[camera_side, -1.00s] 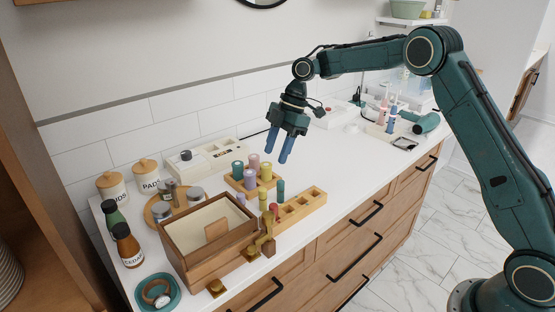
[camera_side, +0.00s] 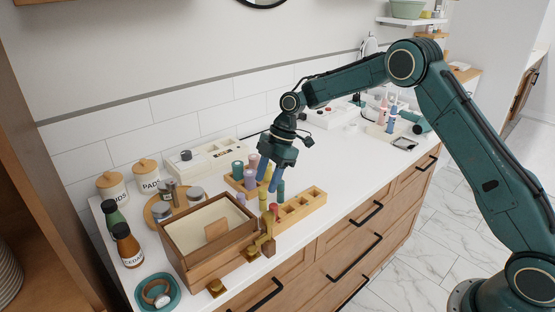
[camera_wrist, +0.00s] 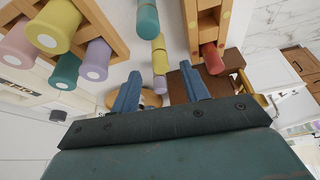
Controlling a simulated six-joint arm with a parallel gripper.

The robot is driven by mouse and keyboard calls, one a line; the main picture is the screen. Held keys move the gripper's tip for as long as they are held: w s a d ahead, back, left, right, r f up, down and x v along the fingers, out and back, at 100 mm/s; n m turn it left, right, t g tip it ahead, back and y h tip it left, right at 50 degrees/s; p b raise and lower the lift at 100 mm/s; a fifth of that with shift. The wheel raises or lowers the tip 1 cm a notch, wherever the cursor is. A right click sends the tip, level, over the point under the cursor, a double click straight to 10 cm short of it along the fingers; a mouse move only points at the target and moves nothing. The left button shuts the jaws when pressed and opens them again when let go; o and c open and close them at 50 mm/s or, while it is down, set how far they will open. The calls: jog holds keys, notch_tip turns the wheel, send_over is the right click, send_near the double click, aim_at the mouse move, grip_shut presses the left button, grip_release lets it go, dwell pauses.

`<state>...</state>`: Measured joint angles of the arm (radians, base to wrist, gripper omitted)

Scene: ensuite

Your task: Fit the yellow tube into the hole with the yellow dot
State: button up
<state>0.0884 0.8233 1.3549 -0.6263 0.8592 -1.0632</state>
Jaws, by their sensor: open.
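A slim yellow tube (camera_side: 263,200) stands on the counter near the hole block; it shows in the wrist view (camera_wrist: 158,58), between my open fingers' directions. Another, thicker yellow tube (camera_wrist: 54,26) is in the wooden rack. My gripper (camera_side: 269,180) is open and empty, pointing down above the tubes; its two blue fingers show in the wrist view (camera_wrist: 161,92). The wooden block with square holes (camera_side: 318,194) lies to the right, with a red tube (camera_side: 274,210) at its near end.
A teal tube (camera_side: 281,186) and a purple tube (camera_side: 241,199) stand close by. The rack (camera_side: 233,183) holds several thick tubes. An open wooden box (camera_side: 180,256) stands at the front left. The counter right of the block is clear.

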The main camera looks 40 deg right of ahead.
aim_at(263, 189)
jog(key=shift+x, duration=2.3)
grip_shut()
jog(key=shift+r, duration=0.15)
notch_tip(263, 189, up, 20)
